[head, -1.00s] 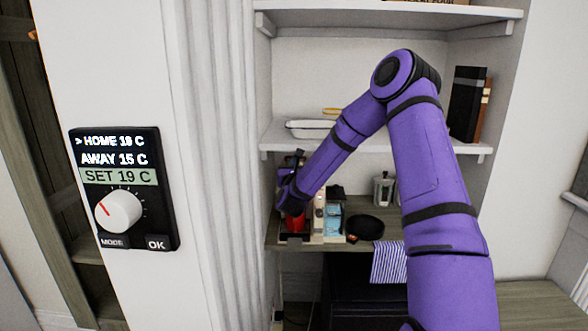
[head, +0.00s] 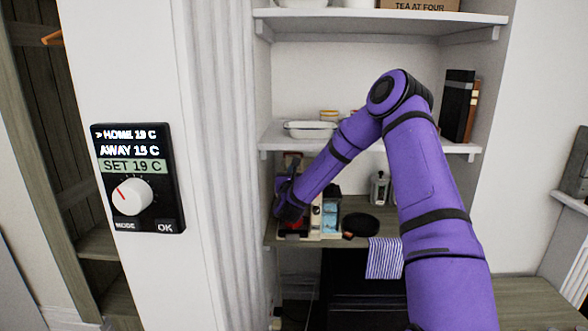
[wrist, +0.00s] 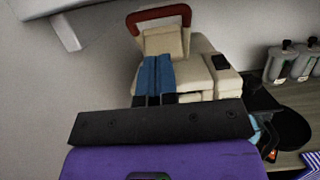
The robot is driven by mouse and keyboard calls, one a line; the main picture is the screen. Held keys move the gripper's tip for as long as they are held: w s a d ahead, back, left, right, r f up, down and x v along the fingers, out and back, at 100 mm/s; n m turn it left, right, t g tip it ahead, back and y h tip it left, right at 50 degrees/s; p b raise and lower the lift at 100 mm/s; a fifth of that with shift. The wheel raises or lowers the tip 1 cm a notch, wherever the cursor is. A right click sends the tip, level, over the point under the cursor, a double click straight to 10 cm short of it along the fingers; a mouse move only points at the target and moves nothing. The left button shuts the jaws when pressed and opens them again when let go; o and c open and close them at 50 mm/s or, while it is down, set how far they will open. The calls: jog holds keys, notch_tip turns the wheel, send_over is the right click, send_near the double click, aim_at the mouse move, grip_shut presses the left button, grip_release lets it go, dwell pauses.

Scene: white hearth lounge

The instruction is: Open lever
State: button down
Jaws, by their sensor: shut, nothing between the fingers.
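The cream machine (wrist: 199,75) with a red loop-shaped lever (wrist: 160,16) at its top shows in the wrist view. The lever is at the upper edge of that view, farther up the picture than my fingers. My gripper (wrist: 158,62) has its blue fingers together and empty, overlapping the machine's cream body below the lever. Whether the fingertips touch the machine cannot be told. In the head view the cream machine (head: 316,218) stands on the alcove counter, partly covered by my gripper and forearm.
A white shelf (head: 270,141) with a white dish (head: 310,130) hangs above the machine. A dark round pan (head: 360,224), a striped towel (head: 385,258) and grey dispensers (head: 379,188) are to its right. A wall thermostat (head: 137,180) is at the left.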

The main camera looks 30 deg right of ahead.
jog(key=s+a, duration=0.5)
jog(key=s, duration=0.2)
jog(key=shift+s+f, duration=0.3)
jog(key=shift+f, duration=0.15)
jog(key=shift+a, duration=0.1)
